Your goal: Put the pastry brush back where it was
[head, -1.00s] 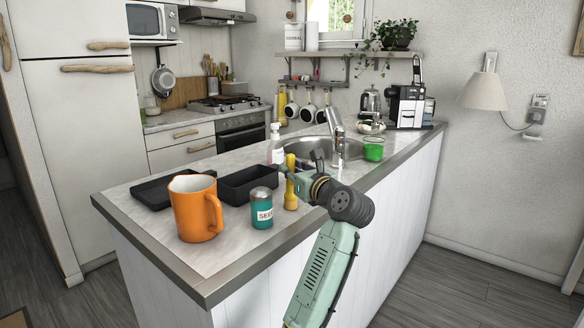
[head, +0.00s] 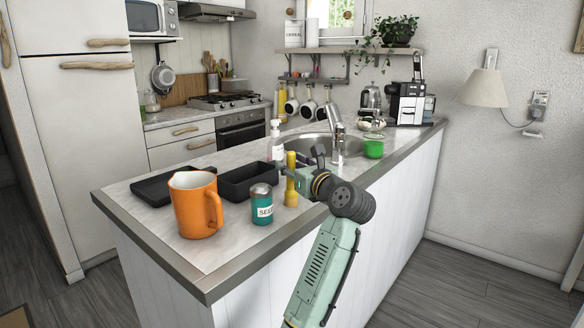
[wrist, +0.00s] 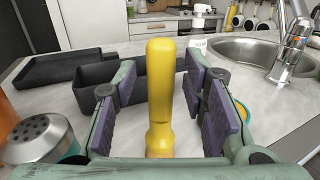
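A smooth yellow upright object (head: 291,180) stands on the near counter, right of the teal shaker. It may be the pastry brush; no bristles show. In the wrist view this yellow object (wrist: 160,90) stands between the two purple-padded fingers, with a gap on each side. My gripper (head: 302,172) is open around it; in the wrist view my gripper (wrist: 162,105) shows no pad touching it. The lower end of the yellow object is partly hidden by the gripper body.
An orange mug (head: 195,205), a teal shaker (head: 261,205), a black bin (head: 247,182) and a black tray (head: 165,188) stand close on the left. The sink (head: 318,142), faucet (head: 338,140) and green cup (head: 373,149) lie to the right.

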